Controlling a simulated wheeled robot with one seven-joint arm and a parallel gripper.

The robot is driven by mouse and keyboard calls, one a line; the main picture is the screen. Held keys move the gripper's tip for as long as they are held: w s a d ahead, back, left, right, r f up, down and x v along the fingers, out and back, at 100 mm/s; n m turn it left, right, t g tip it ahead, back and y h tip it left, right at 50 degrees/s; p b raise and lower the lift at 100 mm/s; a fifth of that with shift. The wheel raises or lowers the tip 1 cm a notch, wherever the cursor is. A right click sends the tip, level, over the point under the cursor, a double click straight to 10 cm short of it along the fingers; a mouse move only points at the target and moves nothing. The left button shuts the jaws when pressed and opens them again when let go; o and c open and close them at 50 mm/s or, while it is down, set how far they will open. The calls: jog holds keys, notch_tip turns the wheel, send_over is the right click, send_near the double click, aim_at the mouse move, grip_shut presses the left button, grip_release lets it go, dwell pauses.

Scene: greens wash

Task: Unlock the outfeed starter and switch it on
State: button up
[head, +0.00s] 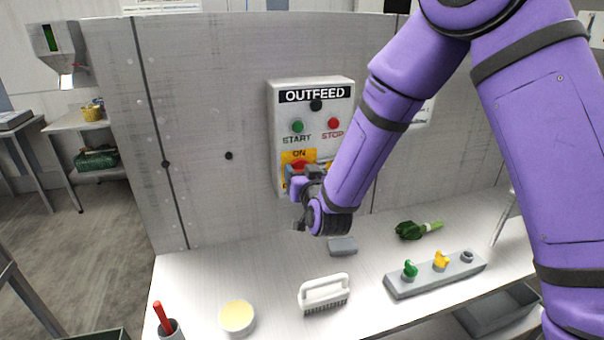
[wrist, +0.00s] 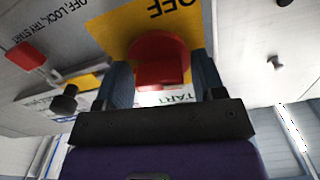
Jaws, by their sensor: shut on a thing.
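The outfeed starter (head: 312,92) is a pale box on the grey panel. It has a green START button (head: 297,126), a red STOP button (head: 333,123) and a yellow plate (head: 299,154) reading ON at its top. My gripper (head: 298,180) is at this plate, shut on the red switch knob (head: 298,164). In the wrist view the red knob (wrist: 160,62) sits between my two blue-grey fingers, and the inverted word OFF shows on the plate. My gripper and arm hide part of the box's lower right. I cannot make out a lock on the knob.
A white brush (head: 324,291), a round yellow-topped tub (head: 237,317), a grey block (head: 342,246) and leafy greens (head: 411,230) also lie there.

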jog(key=m, duration=0.4)
jog(key=shift+d, duration=0.1)
jog(key=m, duration=0.4)
jog(key=shift+f, duration=0.1)
jog(key=m, duration=0.4)
jog(key=shift+d, duration=0.1)
jog(key=shift+f+m, duration=0.1)
jog(key=shift+m, duration=1.9)
jog(key=o, duration=0.6)
jog(key=shift+c, duration=0.2)
jog(key=shift+s, duration=0.1)
jog(key=v, duration=1)
jog(key=shift+s, duration=0.3)
